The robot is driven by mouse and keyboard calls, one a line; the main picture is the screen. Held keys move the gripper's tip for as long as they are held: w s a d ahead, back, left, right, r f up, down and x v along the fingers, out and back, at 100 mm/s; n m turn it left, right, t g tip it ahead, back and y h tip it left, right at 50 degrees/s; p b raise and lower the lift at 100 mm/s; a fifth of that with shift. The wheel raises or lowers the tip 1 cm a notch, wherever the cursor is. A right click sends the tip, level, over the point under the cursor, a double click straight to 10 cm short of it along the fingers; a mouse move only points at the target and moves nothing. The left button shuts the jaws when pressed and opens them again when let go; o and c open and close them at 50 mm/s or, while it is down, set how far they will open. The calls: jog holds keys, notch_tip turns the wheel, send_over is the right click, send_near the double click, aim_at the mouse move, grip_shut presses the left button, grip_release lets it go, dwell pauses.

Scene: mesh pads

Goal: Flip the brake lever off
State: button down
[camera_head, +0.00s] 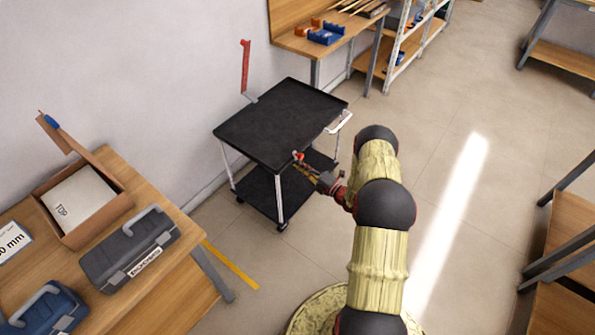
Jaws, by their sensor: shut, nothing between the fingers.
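The black two-tier cart (285,115) stands against the wall. A small red-orange piece (299,156) shows at the near corner of its top tray; it looks like the brake lever, but its position is too small to read. My gripper (309,170) is just below and right of that piece, beside the cart's near edge. It is shut and empty. I cannot tell whether it touches the lever. The gripper and cart edge partly hide the lower shelf.
A red upright bar (245,66) stands behind the cart by the wall. A wooden bench (160,285) with a dark toolbox (130,250) and cardboard box (113,208) is at left. A bench (290,42) and shelf are behind. Open floor (450,120) lies to the right.

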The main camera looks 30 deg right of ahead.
jog(key=shift+w+d+r+m, duration=0.3)
jog(key=shift+d+r+m, duration=0.15)
jog(key=shift+d, duration=0.3)
jog(key=shift+w+d+r+m, duration=0.25)
jog(key=shift+d+r+m, duration=0.1)
jog(key=shift+d+m, duration=0.3)
